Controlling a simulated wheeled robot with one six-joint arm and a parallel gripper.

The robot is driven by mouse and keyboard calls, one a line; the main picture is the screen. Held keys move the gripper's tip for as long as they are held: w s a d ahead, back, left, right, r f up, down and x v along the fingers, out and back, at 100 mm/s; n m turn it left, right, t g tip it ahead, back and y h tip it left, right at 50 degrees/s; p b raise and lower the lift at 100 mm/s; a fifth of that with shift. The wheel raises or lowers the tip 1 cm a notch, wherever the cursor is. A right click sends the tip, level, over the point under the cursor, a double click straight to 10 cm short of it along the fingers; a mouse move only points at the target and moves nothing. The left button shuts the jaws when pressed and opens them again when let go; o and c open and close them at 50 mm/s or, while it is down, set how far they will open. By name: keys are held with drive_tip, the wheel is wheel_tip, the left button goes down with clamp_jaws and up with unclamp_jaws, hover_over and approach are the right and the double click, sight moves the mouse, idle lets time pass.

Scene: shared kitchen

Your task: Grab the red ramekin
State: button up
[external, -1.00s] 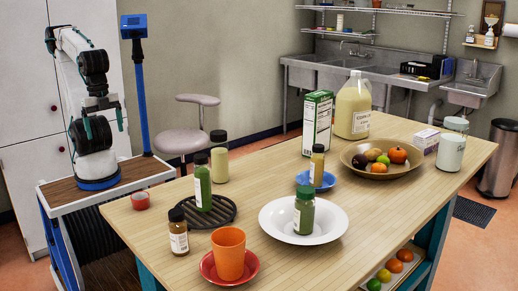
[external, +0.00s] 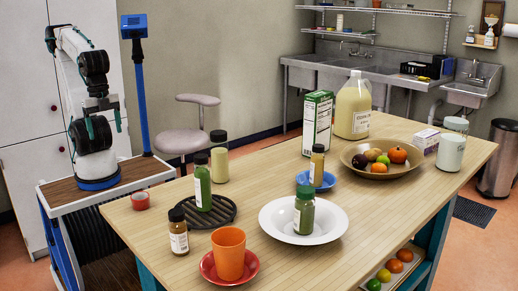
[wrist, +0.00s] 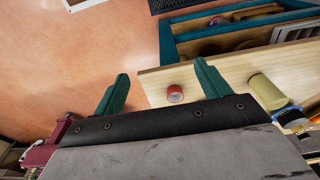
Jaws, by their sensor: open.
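The red ramekin (external: 140,201) is a small, short red round piece near the left corner of the wooden table (external: 330,262). In the wrist view the red ramekin (wrist: 175,94) shows on the table near its edge, between the lines of my two fingers but well beyond them. My gripper (wrist: 161,70) is open and empty, with its teal fingers spread apart. In the external view my gripper (external: 117,114) hangs at the folded arm, above my base, apart from the table and the ramekin.
A black round trivet (external: 222,213) holds a green bottle (external: 203,184). A brown-capped bottle (external: 178,236) and an orange cup (external: 230,252) on a red saucer (external: 208,269) stand nearer the front. The table between ramekin and trivet is bare. A stool (external: 187,138) stands behind.

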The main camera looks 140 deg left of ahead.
drive_tip(key=w+f+g, duration=0.2)
drive_tip(key=w+f, duration=0.5)
drive_tip(key=w, duration=0.6)
drive_tip(key=n+t, duration=0.2)
hover_over(140, 196)
drive_tip(key=w+d, duration=0.1)
drive_tip(key=f, duration=0.7)
drive_tip(key=w+f, duration=0.1)
drive_tip(key=f, duration=0.1)
drive_tip(key=shift+w+f, duration=0.1)
drive_tip(key=shift+f, duration=0.05)
drive_tip(key=c, duration=1.1)
